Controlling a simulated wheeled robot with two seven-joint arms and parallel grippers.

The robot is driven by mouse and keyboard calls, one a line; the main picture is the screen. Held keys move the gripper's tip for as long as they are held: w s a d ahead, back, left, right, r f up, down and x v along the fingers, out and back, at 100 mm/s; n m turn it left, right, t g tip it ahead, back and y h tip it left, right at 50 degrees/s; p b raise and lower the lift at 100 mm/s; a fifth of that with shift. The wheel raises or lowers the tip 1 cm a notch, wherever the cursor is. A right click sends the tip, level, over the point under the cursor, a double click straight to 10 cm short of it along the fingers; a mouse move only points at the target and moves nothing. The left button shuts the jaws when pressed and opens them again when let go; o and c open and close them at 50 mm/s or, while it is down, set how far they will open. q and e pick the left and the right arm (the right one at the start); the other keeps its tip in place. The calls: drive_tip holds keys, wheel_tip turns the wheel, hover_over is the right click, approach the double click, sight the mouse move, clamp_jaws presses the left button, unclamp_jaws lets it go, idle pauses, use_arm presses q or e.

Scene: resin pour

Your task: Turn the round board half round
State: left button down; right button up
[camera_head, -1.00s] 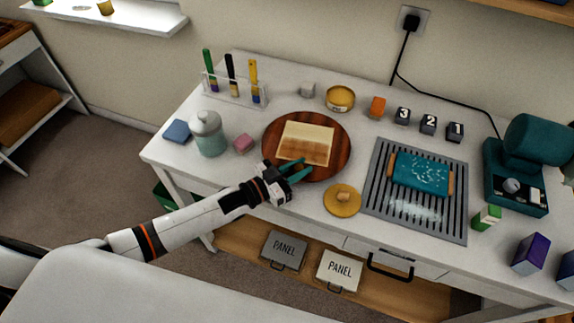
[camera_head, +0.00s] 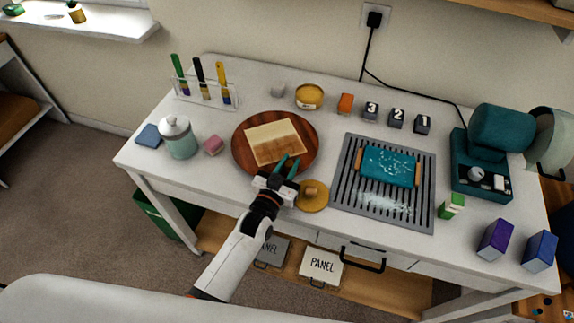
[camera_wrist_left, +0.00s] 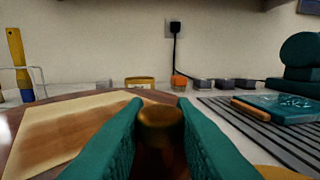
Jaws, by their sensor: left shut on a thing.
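The round board (camera_head: 240,150) is a dark brown wooden disc lying on the white table. A square cream and brown panel (camera_head: 275,142) lies on it, turned a little askew. My left gripper (camera_head: 284,168) is at the board's front right rim. In the left wrist view its teal fingers stand on both sides of a brownish, rounded knob (camera_wrist_left: 160,117) at the board's rim, and they are shut on it. The knob's lower part is dark and hard to see. My right gripper is in neither view.
A yellow disc with a knob (camera_head: 313,197) lies just right of my left gripper. A slotted grey tray (camera_head: 347,190) with a teal block (camera_head: 389,166) is further right. A pink block (camera_head: 213,146) and a lidded jar (camera_head: 180,142) stand left of the board.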

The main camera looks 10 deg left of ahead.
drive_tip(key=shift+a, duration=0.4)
use_arm(q)
drive_tip(key=c, duration=1.3)
unclamp_jaws()
drive_tip(key=shift+o, duration=0.2)
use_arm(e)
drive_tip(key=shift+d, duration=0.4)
use_arm(q)
drive_tip(key=shift+s+a+f, duration=0.1)
drive_tip(key=shift+s+a, duration=0.1)
drive_tip(key=shift+s, duration=0.35)
drive_tip(key=b+v, duration=0.2)
drive_tip(key=v, duration=0.9)
drive_tip(key=shift+b, duration=0.4)
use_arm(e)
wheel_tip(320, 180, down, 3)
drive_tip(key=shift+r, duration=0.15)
